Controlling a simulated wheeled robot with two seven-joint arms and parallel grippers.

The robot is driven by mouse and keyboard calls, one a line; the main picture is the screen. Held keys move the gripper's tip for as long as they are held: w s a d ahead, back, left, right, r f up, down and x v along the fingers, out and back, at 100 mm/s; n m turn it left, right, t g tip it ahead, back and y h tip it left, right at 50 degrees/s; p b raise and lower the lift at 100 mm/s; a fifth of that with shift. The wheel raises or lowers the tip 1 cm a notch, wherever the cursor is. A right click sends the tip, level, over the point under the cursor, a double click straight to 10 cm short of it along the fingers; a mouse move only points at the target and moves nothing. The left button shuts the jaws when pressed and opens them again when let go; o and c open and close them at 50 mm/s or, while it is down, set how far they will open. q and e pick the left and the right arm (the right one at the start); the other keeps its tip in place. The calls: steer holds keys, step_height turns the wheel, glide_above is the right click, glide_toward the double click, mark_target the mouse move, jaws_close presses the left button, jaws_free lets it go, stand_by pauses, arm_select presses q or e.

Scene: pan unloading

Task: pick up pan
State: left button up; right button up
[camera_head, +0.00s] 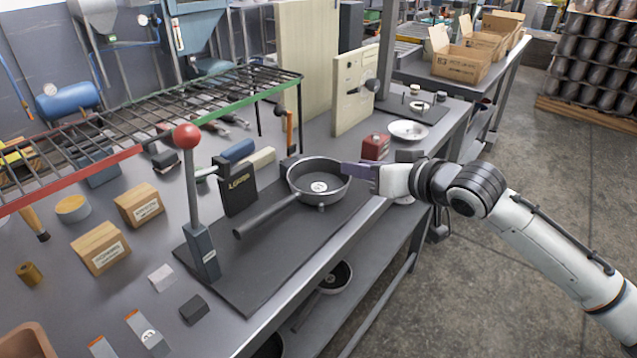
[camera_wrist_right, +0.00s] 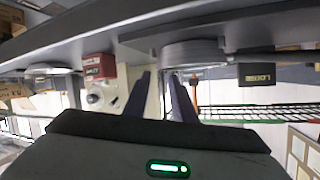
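A dark round pan (camera_head: 303,196) sits on a black mat (camera_head: 262,277) on the workbench, its long handle (camera_head: 265,216) pointing to the lower left. A small pale round mark or item (camera_head: 319,187) shows in its bottom. My right gripper (camera_head: 356,171) is at the pan's right rim, coming from the right. In the right wrist view, which looks upside down, its two dark fingers (camera_wrist_right: 160,76) are apart, and the pan's side (camera_wrist_right: 193,53) is just beyond the tips. I cannot tell whether a finger touches the rim. My left gripper is in neither view.
A red-knobbed lever (camera_head: 187,138) stands left of the handle. A red box (camera_head: 375,147) and a white plate (camera_head: 408,130) are close beyond my right gripper. Another pan (camera_head: 338,275) lies on the lower shelf.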

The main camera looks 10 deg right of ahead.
mark_target(319, 182)
steer(key=x, duration=0.4)
steer(key=shift+w+f, duration=0.25)
steer(key=shift+f, duration=0.15)
jaws_close()
steer(key=shift+s, duration=0.1)
